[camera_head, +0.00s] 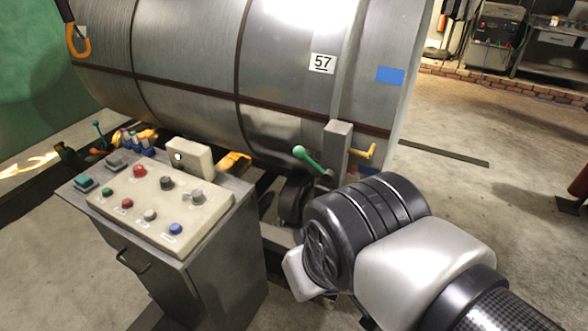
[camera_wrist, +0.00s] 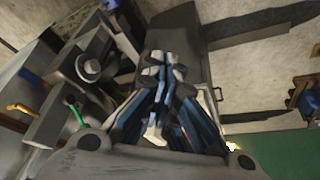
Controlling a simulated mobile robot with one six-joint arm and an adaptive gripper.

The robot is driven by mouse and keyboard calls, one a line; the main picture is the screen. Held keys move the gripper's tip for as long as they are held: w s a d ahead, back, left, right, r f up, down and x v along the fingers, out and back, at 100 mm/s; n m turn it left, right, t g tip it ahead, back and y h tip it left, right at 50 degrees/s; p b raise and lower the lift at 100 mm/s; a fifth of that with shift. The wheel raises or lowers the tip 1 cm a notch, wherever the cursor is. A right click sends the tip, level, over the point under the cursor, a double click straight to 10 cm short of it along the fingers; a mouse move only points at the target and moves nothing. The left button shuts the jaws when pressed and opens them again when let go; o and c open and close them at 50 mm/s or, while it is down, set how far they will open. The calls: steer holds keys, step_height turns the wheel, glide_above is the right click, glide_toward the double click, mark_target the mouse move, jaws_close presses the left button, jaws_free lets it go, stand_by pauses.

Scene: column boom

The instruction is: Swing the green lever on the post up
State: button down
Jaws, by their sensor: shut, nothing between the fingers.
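The green lever (camera_head: 307,158) sits on the side of a grey post (camera_head: 338,145) in front of the big metal drum. Its rod runs from a pivot on the post up and left to a rounded green knob. In the wrist view the green lever (camera_wrist: 76,113) is at the lower left, beside the fingers and apart from them. My gripper (camera_wrist: 165,70) is shut and empty, its fingertips together over the grey cabinet. In the head view my wrist is below and right of the lever, and the fingers are mostly hidden.
A yellow handle (camera_head: 363,152) sticks out on the post's right side. A control box (camera_head: 150,215) with several buttons and knobs stands on a grey cabinet (camera_head: 215,275) at the left. The drum (camera_head: 190,60) fills the back. Open floor (camera_head: 480,220) lies to the right.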

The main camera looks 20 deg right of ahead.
steer(key=w+d+r+n+g+h+p, duration=0.1)
steer(key=w+d+n+g+h+p, duration=0.25)
steer(key=w+d+h+p, duration=0.45)
steer(key=w+d+r+n+g+h+p, duration=0.15)
steer(key=w+d+n+h+p, duration=0.3)
steer(key=w, duration=0.45)
steer(key=w+a+f+n+t+h+p, duration=0.1)
steer(key=w+a+f+n+t+p, duration=0.3)
steer(key=f, duration=0.3)
steer(key=w+a+f+n+t+h+p, duration=0.1)
steer(key=w+a+f+n+t+p, duration=0.3)
steer(key=w+f+n+t, duration=0.2)
step_height(320, 180, down, 2)
steer(key=shift+w+f+n+t+p, duration=0.1)
steer(key=shift+w+n+t+p, duration=0.2)
steer(key=shift+n+t, duration=0.45)
steer(key=shift+s+a, duration=0.1)
